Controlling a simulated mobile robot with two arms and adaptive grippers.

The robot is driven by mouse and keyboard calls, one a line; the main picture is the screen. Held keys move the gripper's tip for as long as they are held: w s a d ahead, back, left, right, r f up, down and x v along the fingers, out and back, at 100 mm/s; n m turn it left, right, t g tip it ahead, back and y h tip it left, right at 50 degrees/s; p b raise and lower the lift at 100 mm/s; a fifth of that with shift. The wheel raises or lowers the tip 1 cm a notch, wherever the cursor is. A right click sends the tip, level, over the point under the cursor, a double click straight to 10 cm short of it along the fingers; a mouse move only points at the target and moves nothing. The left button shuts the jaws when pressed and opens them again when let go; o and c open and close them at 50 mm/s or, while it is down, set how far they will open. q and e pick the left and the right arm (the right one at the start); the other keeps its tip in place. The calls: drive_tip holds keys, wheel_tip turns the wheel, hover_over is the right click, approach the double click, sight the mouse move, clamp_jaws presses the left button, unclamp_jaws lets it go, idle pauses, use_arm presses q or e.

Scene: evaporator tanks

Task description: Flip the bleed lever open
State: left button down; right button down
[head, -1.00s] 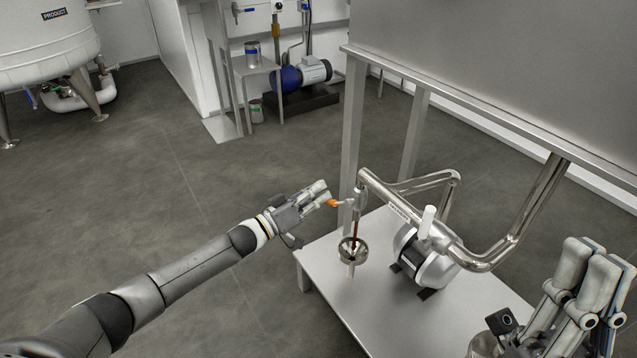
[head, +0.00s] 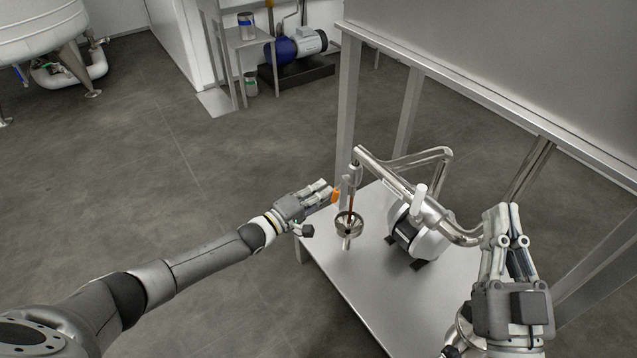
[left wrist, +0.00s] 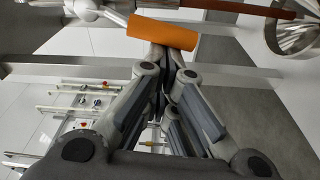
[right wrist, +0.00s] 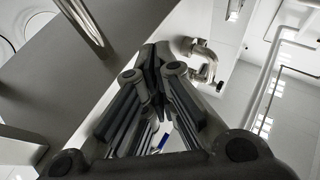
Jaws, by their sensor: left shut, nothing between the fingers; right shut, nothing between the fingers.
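The orange bleed lever handle (head: 336,196) is on the small valve under the end of the steel pipe (head: 357,158). It shows as an orange bar in the left wrist view (left wrist: 162,31). My left gripper (head: 328,191) is shut and empty, its fingertips at the handle; contact looks likely but is not certain. A thin brown column (head: 350,206), perhaps liquid, runs from the valve into a steel funnel (head: 349,226). The valve body is partly hidden. My right gripper (head: 501,212) is shut and empty, in front of the curved pipe at the right.
A pump (head: 414,228) with a white upright handle (head: 416,196) stands on the steel table (head: 362,282). Frame legs (head: 347,105) rise behind the valve. Open floor (head: 150,160) lies to the left.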

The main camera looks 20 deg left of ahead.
use_arm(q)
drive_tip(key=shift+s+d+f+n, duration=0.45)
drive_tip(key=shift+d+n, duration=0.15)
drive_tip(key=shift+n, duration=0.4)
use_arm(e)
drive_tip(key=shift+w+f+g+h, duration=0.25)
drive_tip(key=shift+f+g+h, duration=0.05)
drive_tip(key=shift+f, duration=0.3)
use_arm(q)
drive_tip(key=shift+w+r, duration=0.15)
use_arm(e)
drive_tip(key=shift+w, duration=0.1)
